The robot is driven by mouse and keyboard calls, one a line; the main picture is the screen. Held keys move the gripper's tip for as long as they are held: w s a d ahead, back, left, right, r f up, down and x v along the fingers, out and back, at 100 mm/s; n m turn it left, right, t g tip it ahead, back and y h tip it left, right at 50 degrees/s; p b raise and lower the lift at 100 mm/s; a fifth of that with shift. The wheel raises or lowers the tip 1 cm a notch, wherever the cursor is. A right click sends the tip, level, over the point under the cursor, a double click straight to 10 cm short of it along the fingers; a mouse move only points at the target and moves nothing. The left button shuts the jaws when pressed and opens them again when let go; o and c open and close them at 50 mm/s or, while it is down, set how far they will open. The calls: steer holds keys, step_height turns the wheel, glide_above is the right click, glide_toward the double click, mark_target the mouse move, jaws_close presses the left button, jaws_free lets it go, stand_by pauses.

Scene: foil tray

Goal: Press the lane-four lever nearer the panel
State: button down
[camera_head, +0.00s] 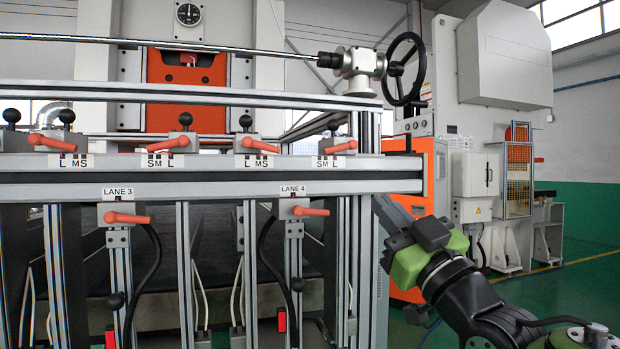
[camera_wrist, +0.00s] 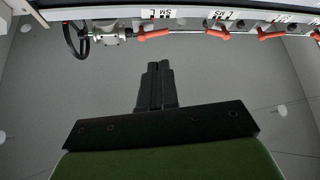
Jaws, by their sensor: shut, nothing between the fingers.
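Above, on the beam, are an orange lever over the "L MS" label (camera_head: 260,145) and one over the right-hand "SM L" label (camera_head: 340,147). They also show in the wrist view, at its top: the "L MS" lever (camera_wrist: 216,34) and the "SM L" lever (camera_wrist: 155,36). My gripper (camera_head: 381,204) is right of and below these levers, clear of them. Its grey fingers are together and empty, also in the wrist view (camera_wrist: 158,66).
LANE 3 has its own orange lever (camera_head: 126,218) at left. A handwheel (camera_head: 404,69) on a shaft stands above the rack's right end. A grey box (camera_head: 475,188) is on the machine behind. Green floor (camera_head: 580,280) is open at right.

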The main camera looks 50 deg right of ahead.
steer(key=shift+r, duration=0.15)
steer(key=p, duration=1.3)
glide_toward(334, 151)
steer(key=x, duration=0.5)
steer(key=shift+w+d+r, duration=0.15)
steer(key=shift+w+r, duration=0.1)
steer(key=shift+r, duration=0.05)
steer(key=shift+w+d+r, duration=0.2)
steer(key=shift+w, duration=0.3)
